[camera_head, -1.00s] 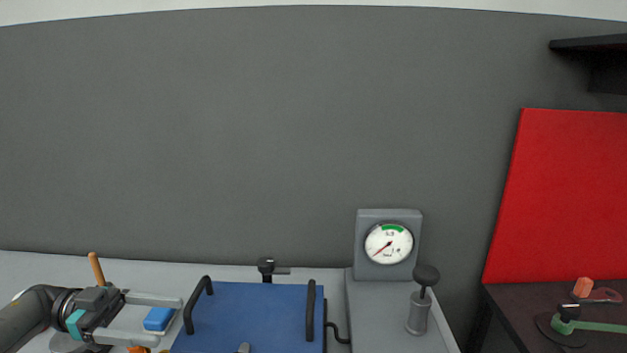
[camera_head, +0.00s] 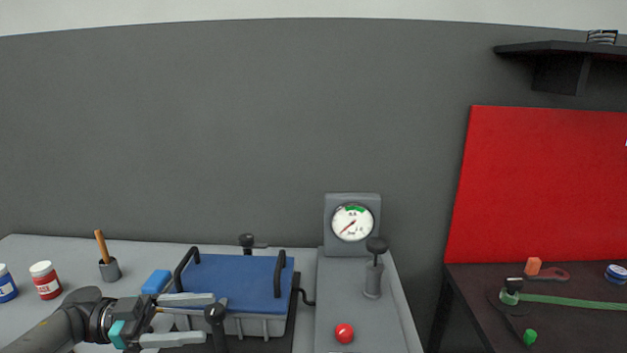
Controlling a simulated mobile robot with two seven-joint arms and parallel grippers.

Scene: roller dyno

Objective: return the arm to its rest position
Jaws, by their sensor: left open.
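My left arm comes in from the lower left, and my left gripper (camera_head: 208,318) is open. Its two pale fingers point right, in front of the box with the blue lid (camera_head: 240,278). A black knob stands between or just beyond the fingertips; whether it touches them I cannot tell. Nothing shows clearly held in the jaws. The blue lid has two black handles and lies on a light grey body, which the gripper partly hides. My right gripper is not in view.
A blue block (camera_head: 157,281), a cup with an orange-handled tool (camera_head: 109,268) and red (camera_head: 45,280) and blue jars stand at left. A gauge (camera_head: 352,221), a pump handle (camera_head: 373,270) and a red button (camera_head: 344,333) are right. A dark bench (camera_head: 580,325) holds tools.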

